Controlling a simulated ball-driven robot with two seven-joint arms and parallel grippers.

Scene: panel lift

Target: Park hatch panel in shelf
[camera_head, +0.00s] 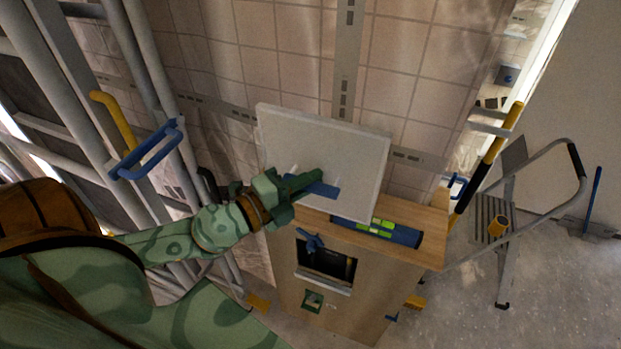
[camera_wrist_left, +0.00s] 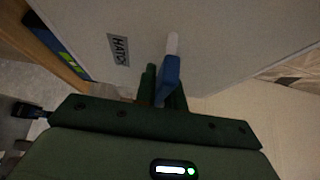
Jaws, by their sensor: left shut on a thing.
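The hatch panel (camera_head: 325,150) is a pale grey square board, tilted a little, in front of the tiled wall at the back edge of a wooden cabinet (camera_head: 430,243). My left gripper (camera_head: 308,184) is shut on the panel's blue handle. In the left wrist view the green fingers (camera_wrist_left: 162,92) close around that blue handle, and the panel (camera_wrist_left: 220,35) fills the top with a label partly reading "HATC". I cannot tell whether the panel's lower edge touches the cabinet top. Which part is the shelf is not clear. My right gripper is not in view.
A blue-and-green item (camera_head: 378,231) lies on the cabinet top. The cabinet front has a dark opening (camera_head: 327,262). Grey pipes with a blue handle (camera_head: 148,150) stand at left.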

